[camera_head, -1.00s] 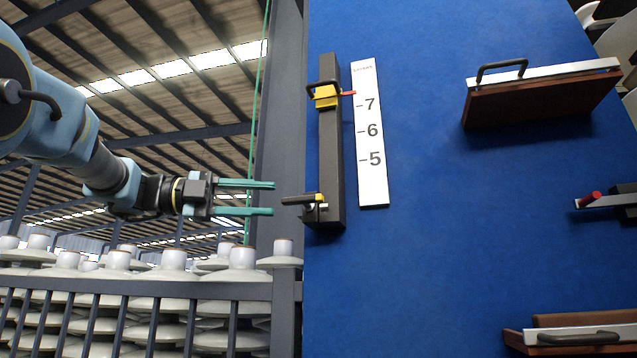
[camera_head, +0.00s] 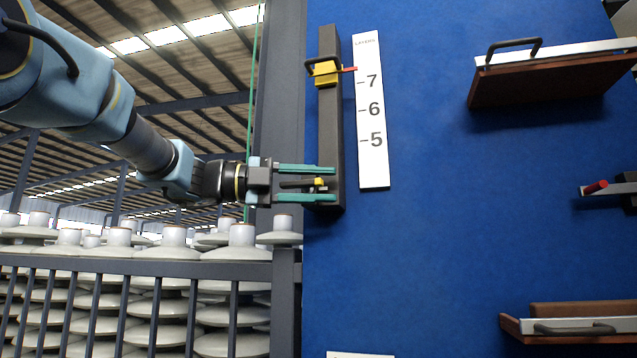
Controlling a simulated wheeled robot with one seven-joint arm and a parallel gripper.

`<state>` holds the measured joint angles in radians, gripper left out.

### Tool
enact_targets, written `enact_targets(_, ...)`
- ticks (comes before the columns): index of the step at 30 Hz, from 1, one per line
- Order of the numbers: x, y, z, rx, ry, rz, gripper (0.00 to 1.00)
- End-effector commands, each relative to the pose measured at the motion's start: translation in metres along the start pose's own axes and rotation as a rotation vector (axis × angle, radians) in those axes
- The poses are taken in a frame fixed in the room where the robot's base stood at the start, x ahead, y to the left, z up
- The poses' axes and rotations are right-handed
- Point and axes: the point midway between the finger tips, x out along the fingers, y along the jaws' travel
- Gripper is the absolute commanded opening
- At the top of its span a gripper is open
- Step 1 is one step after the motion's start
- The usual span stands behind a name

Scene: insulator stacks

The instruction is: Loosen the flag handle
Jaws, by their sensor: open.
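The flag handle (camera_head: 300,184), a dark lever with a yellow-green tip, sits near the lower end of the dark upright rail (camera_head: 328,110). My gripper (camera_head: 306,184) is open, with one teal finger above the handle and one below it. The handle lies between the fingers, and gaps show on both sides of it. The fingertips reach over the rail's front in the picture; whether they touch it I cannot tell. A yellow slider (camera_head: 326,73) with a dark loop handle and a red pointer (camera_head: 349,69) sits higher on the rail, just above the 7 mark.
A white scale plate (camera_head: 372,160) marked 7, 6, 5 is right of the rail on the blue panel (camera_head: 430,240). Brown blocks with handles (camera_head: 540,85) (camera_head: 575,326) and a red-tipped part (camera_head: 596,187) are at right. Insulator stacks (camera_head: 150,270) stand behind a railing at lower left.

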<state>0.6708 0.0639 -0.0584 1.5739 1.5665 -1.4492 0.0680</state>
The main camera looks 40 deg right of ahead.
Motion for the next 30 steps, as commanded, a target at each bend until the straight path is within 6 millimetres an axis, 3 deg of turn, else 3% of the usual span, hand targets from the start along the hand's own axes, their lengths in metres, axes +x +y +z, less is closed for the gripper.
enact_targets(2, -0.0001, 0.0002, 0.0001, 0.0, 0.0, 0.0, 0.45)
enact_targets(14, -0.0004, 0.0001, 0.0001, -0.001, 0.0, 0.0, 0.0)
enact_targets(30, -0.0005, 0.0015, 0.0002, -0.004, 0.0, -0.007, 0.0)
